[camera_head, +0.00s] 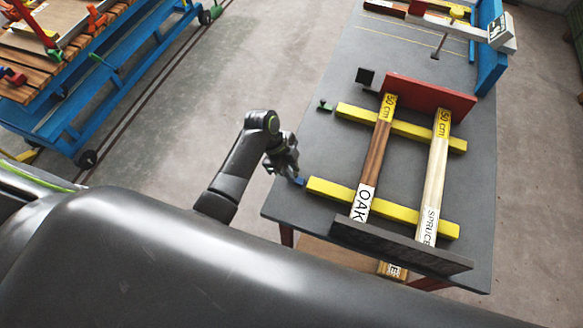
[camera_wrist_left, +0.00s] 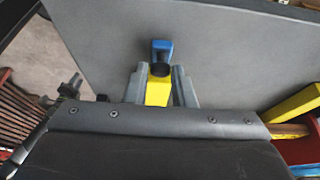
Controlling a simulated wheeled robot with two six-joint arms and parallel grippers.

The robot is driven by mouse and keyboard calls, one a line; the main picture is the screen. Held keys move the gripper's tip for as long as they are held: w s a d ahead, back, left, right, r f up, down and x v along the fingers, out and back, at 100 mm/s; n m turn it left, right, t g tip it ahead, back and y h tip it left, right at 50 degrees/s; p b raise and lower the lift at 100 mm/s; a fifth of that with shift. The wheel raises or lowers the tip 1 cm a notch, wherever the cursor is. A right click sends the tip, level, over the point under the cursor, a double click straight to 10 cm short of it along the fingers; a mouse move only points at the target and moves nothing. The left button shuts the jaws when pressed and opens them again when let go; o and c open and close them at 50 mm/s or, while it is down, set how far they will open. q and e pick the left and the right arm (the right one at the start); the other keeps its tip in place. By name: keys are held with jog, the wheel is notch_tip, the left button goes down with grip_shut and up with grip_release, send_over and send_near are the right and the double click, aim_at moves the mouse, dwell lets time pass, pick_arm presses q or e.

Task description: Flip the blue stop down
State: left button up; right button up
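The blue stop (camera_head: 299,181) is a small blue piece at the left end of the near yellow bar (camera_head: 385,206), at the table's left side. In the left wrist view the blue stop (camera_wrist_left: 162,47) lies just beyond my fingertips, with a black round part at its near end. My left gripper (camera_head: 291,172) is close by the stop. In the wrist view its fingers (camera_wrist_left: 161,72) stand apart, with the black part and yellow bar end (camera_wrist_left: 157,92) showing between them. I cannot tell whether they touch. My right gripper is not in view.
An oak board (camera_head: 376,160) and a spruce board (camera_head: 433,175) lie across two yellow bars. A red fence (camera_head: 430,94) stands behind them, a dark rail (camera_head: 400,247) in front. A green piece (camera_head: 324,106) sits left of the far bar. The grey table (camera_head: 320,145) is bare around it.

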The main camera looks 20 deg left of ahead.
pick_arm(q)
grip_shut()
jog(key=shift+a+f+h+b, duration=0.45)
jog(key=shift+h+b, duration=0.05)
jog(key=shift+h, duration=0.3)
jog(key=shift+a+f+h+b, duration=0.3)
jog(key=shift+h+b, duration=0.5)
jog(key=shift+r, duration=0.1)
jog(key=shift+o, duration=2.3)
grip_release()
